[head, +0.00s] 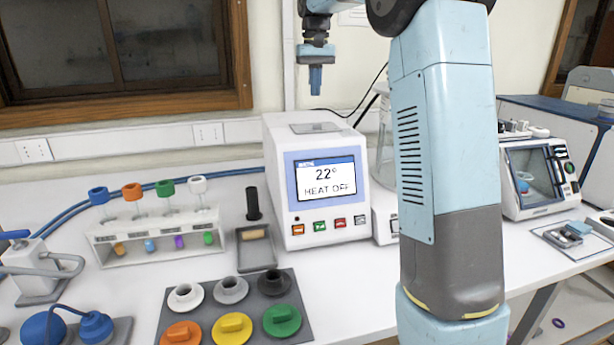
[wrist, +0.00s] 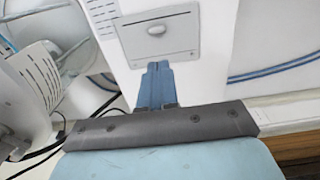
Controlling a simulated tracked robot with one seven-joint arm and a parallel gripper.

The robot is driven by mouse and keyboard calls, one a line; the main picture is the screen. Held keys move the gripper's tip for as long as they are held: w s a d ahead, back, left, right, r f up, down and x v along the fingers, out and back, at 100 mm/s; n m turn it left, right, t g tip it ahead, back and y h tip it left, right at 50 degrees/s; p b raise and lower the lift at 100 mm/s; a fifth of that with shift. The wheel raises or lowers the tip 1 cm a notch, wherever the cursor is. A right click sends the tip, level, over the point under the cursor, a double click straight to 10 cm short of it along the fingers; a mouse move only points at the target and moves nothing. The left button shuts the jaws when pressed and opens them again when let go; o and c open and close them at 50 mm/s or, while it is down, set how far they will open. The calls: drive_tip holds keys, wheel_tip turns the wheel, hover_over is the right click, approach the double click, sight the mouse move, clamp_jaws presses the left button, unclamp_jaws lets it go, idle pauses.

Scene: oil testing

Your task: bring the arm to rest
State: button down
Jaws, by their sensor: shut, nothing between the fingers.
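My gripper (head: 315,80) hangs in the air above and behind the white heater unit, pointing down, with its blue fingers together and nothing between them. In the wrist view the blue fingers (wrist: 156,85) are side by side over the top of the heater unit (wrist: 170,35). In the head view the heater unit (head: 283,190) stands on the bench, and its screen reads 22° and HEAT OFF. The light blue arm column on the right side of the head view is mine and hides part of the bench.
A rack (head: 160,237) with several capped tubes stands at the left. A grey mat (head: 245,300) holds several coloured lids in front. A small glass-doored device (head: 535,178) is at the right. A window (head: 115,45) is behind. The space around my gripper looks clear.

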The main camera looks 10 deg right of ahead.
drive_tip(key=shift+r, duration=0.2)
drive_tip(key=s+t, duration=0.3)
drive_tip(key=s, duration=1.7)
drive_tip(key=s+f+t, duration=0.1)
drive_tip(key=s+f, duration=0.5)
drive_tip(key=s, duration=0.3)
drive_tip(key=s+f+t, duration=0.1)
drive_tip(key=s+f, duration=0.5)
drive_tip(key=s, duration=0.4)
drive_tip(key=shift+s+a+t, duration=0.15)
drive_tip(key=shift+a+t, duration=0.05)
drive_tip(key=shift+t, duration=0.1)
